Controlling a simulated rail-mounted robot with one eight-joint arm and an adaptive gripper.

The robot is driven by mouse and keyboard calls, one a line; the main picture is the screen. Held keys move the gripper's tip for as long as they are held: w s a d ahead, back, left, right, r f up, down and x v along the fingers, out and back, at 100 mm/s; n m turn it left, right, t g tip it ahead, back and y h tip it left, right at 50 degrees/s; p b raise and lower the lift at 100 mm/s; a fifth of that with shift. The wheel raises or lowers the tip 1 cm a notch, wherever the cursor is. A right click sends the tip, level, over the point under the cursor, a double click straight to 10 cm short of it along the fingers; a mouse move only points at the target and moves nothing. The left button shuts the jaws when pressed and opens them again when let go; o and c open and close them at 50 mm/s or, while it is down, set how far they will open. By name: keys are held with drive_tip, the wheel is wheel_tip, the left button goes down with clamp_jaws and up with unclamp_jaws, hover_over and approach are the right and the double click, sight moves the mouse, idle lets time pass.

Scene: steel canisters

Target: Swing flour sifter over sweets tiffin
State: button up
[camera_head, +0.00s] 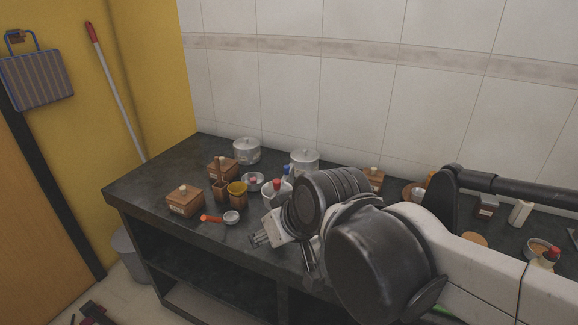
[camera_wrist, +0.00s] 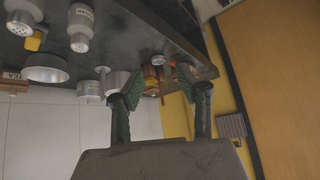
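Two lidded steel canisters stand by the wall in the head view, one on the left (camera_head: 246,150) and one nearer the middle (camera_head: 304,160). I cannot tell which is the sweets tiffin. An orange-handled tool with a round metal cup (camera_head: 232,217) lies on the counter, left of my gripper (camera_head: 258,238). In the wrist view, two labelled metal shakers with perforated tops, one larger in view (camera_wrist: 80,27) and one at the corner (camera_wrist: 21,16), also show. I cannot tell which is the flour sifter. My gripper (camera_wrist: 160,92) is open, its fingers apart with nothing held.
Wooden boxes stand left (camera_head: 184,200) and behind (camera_head: 222,167) on the dark counter (camera_head: 150,180). My arm hides much of the middle. The front left counter is clear.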

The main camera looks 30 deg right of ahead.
drive_tip(key=w+d+t+y, duration=0.1)
drive_tip(key=w+d+t, duration=0.1)
drive_tip(key=w+d, duration=0.35)
drive_tip(key=t+h+b, duration=0.2)
drive_tip(key=t, duration=0.2)
approach(288, 167)
drive_tip(key=b+x, duration=0.6)
drive_tip(key=x, duration=0.3)
drive_tip(key=shift+a+f, duration=0.1)
drive_tip(key=shift+f, duration=0.05)
drive_tip(key=shift+w+f+m+b, duration=0.25)
drive_tip(key=shift+w+b, duration=0.25)
drive_tip(key=shift+w, duration=0.25)
clamp_jaws()
